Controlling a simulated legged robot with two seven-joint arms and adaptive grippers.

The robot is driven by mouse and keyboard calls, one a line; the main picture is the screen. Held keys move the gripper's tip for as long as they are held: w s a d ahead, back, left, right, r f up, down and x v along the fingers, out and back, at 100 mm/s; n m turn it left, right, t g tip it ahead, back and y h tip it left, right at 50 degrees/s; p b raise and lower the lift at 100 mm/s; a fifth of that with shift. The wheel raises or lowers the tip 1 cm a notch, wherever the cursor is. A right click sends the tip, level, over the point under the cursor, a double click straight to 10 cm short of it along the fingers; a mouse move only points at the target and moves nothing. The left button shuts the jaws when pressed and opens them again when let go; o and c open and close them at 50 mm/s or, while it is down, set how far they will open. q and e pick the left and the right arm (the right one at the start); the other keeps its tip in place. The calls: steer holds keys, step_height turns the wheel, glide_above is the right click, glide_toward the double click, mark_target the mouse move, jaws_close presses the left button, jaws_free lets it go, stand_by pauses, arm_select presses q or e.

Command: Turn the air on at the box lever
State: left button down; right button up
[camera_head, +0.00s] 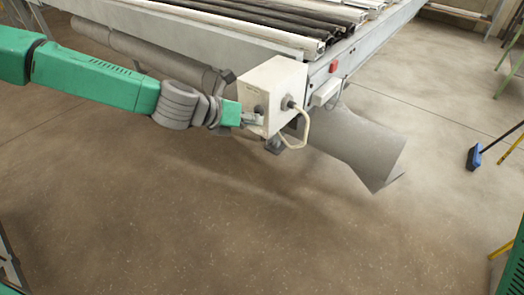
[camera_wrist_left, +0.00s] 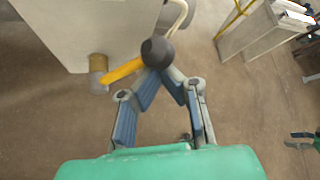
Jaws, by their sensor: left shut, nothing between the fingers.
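The white control box (camera_head: 272,85) is mounted at the corner of the bench, and its pale face (camera_wrist_left: 90,25) fills the upper left of the left wrist view. In that view a yellow lever (camera_wrist_left: 122,71) runs from a round brass-and-grey fitting (camera_wrist_left: 98,66) to a dark ball knob (camera_wrist_left: 157,52). My left gripper (camera_wrist_left: 163,72) is shut and empty, its fingertips meeting right at the knob's lower side. I cannot tell whether they touch it. In the head view my left gripper (camera_head: 253,118) is at the box's lower left, where the lever is hard to make out. My right gripper is out of view.
A pale hose (camera_head: 304,128) loops from the box's front. A red button (camera_head: 333,67) sits on the bench frame (camera_head: 372,45) beside it. A grey duct (camera_head: 360,150) lies under the bench. A blue broom (camera_head: 474,157) stands at the right. The floor in front is clear.

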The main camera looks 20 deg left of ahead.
arm_select(q)
steer(key=a+n+h+b, duration=0.1)
steer(key=w+a+r+n+h+b, duration=0.1)
steer(key=h, duration=0.1)
steer(key=a+r+n+h+b, duration=0.1)
steer(key=a+n, duration=0.1)
steer(key=shift+w+a+r+h, duration=0.1)
steer(key=shift+w+r+h, duration=0.05)
steer(key=shift+w+h, duration=0.2)
steer(key=shift+a, duration=0.15)
stand_by(0.5)
